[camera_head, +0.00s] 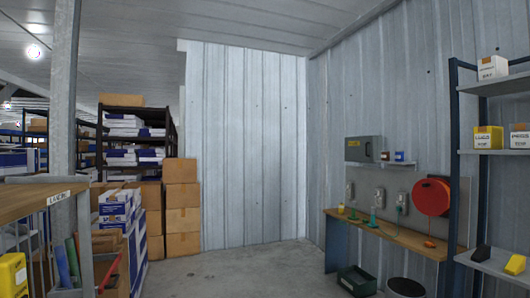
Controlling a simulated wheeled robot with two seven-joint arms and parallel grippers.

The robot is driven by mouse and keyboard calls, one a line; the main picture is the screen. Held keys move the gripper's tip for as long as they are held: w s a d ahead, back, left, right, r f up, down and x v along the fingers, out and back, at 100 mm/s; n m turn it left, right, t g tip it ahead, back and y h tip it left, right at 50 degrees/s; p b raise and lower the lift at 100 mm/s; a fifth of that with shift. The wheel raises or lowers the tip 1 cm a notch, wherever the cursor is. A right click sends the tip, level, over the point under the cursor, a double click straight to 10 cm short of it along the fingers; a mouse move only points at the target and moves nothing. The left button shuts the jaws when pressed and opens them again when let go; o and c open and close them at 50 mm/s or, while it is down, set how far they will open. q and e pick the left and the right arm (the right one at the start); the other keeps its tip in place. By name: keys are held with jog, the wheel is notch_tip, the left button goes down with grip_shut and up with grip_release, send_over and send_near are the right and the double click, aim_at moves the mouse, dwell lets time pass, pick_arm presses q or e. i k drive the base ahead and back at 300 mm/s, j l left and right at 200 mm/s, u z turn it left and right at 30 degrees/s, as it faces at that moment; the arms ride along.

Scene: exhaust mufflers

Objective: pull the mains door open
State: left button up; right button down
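A grey metal wall box (363,149) with small yellow lettering is mounted on the right-hand corrugated wall, above a workbench. It looks like the mains box. Its front door appears shut; a handle is too small to make out. Neither of my grippers is in view.
A wooden-topped workbench (394,232) stands below the box, with small tools on it. A red disc or reel (432,197) hangs to the right. A green crate (357,281) and a dark round bin (405,287) stand before the bench. Stacked cartons (181,206) stand left. The middle floor is clear.

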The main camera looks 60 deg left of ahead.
aim_at(364, 148)
jog(key=u, duration=1.15)
jog(key=i, duration=0.6)
jog(key=i+u, duration=0.15)
jog(key=i, duration=0.4)
jog(key=i+l, duration=0.15)
jog(key=i, duration=0.4)
jog(key=i+l+u, duration=0.15)
jog(key=i, duration=0.45)
jog(key=i+l, duration=0.1)
jog(key=i, duration=0.45)
jog(key=i+j+u, duration=0.15)
jog(key=i+u, duration=0.25)
jog(key=i, duration=0.35)
jog(key=i+u, duration=0.45)
jog(key=i, duration=0.35)
jog(key=i+l+z, duration=0.1)
jog(key=i+z, duration=0.25)
jog(key=i, duration=0.15)
jog(key=i+z, duration=0.35)
jog(key=i, duration=0.2)
jog(key=i+j+z, duration=0.2)
jog(key=i+z, duration=0.15)
jog(key=i, duration=0.15)
